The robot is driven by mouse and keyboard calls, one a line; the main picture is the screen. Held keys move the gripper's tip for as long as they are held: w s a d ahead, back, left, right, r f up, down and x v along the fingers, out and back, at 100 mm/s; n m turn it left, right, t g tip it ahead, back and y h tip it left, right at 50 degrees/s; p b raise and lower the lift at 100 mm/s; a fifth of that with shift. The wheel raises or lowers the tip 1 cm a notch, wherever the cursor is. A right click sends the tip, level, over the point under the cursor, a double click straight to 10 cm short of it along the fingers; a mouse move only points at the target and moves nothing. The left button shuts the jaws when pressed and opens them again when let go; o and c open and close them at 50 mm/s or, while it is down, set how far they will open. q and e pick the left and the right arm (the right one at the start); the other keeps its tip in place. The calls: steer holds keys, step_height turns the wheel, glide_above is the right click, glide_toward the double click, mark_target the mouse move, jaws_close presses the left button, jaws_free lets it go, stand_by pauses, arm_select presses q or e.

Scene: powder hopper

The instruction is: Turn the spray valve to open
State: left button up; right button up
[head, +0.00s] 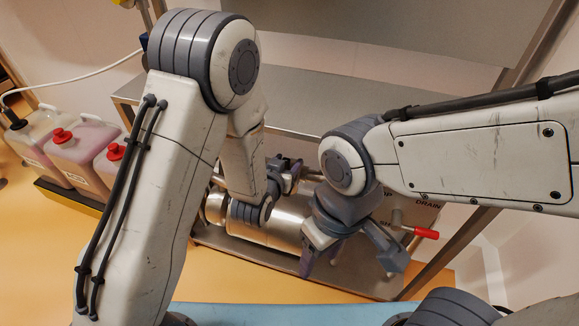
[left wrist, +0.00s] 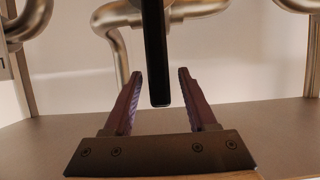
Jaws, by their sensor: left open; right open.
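In the left wrist view my left gripper (left wrist: 162,74) is open, one finger on each side of a dark upright bar (left wrist: 156,50). The bar's lower end hangs between the fingers, apart from both; it may be a valve handle. In the head view my left gripper (head: 290,172) is over the steel cylinder, partly hidden by its own arm. My right gripper (head: 350,258) is open and empty, in front of a labelled panel. A red-handled valve (head: 426,232) is just right of it, below the word DRAIN. No spray label is readable.
Bent steel pipes (left wrist: 118,38) run behind the bar in the left wrist view. A steel cylinder (head: 275,225) lies under my left wrist. Jugs with red caps (head: 75,155) stand at the left. A steel frame post (head: 450,262) is at the right.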

arm_select(q)
steer(key=shift+x, duration=1)
jaws_close()
stand_by(0.8)
